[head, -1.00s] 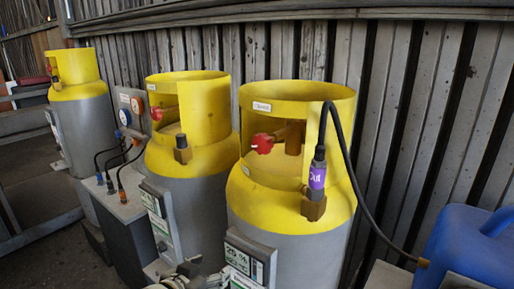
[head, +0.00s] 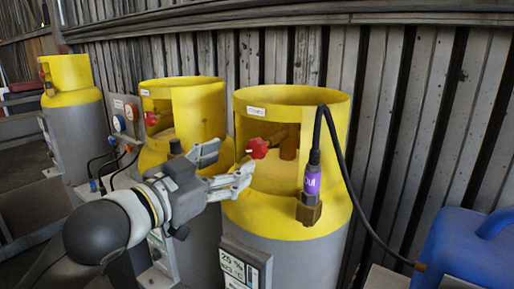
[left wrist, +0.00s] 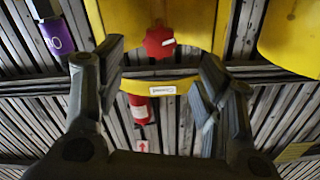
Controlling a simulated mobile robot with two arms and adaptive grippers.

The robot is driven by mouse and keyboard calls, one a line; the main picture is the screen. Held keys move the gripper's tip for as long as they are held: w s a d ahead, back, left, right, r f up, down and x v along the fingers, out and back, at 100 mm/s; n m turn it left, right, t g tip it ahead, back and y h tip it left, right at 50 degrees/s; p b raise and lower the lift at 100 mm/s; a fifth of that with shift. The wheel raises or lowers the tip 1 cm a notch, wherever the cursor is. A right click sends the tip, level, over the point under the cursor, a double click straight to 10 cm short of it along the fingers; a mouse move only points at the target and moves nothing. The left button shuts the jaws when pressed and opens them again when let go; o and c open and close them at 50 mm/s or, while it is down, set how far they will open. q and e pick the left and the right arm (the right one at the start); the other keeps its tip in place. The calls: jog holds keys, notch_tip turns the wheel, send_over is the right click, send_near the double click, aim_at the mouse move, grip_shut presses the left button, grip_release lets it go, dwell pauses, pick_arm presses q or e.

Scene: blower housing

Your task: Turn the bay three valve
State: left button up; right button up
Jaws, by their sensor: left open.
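A red valve knob (head: 257,148) sits inside the cut-out collar of the nearest yellow-topped tank (head: 285,220). The small label (head: 256,111) on that collar is too small to read. My left gripper (head: 233,158) is open and empty, its fingers pointing at this knob from the left. In the left wrist view the knob (left wrist: 159,43) shows ahead, about midway between the open fingers (left wrist: 160,60), with no visible contact. The middle tank (head: 182,92) also has a red knob (head: 150,119), partly behind its collar. My right gripper is not in view.
A black hose with a purple connector (head: 312,182) rises at the right of the nearest tank and runs to a blue container (head: 465,250). A third tank (head: 72,75) stands far left. A corrugated wall (head: 410,110) closes the back.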

aim_at(254, 150)
pick_arm(q)
jog(key=p+x, duration=0.2)
jog(key=x, duration=0.7)
jog(key=shift+w+d, duration=0.25)
jog(key=shift+w, duration=0.05)
jog(key=c, duration=1)
jog(key=shift+c, duration=0.2)
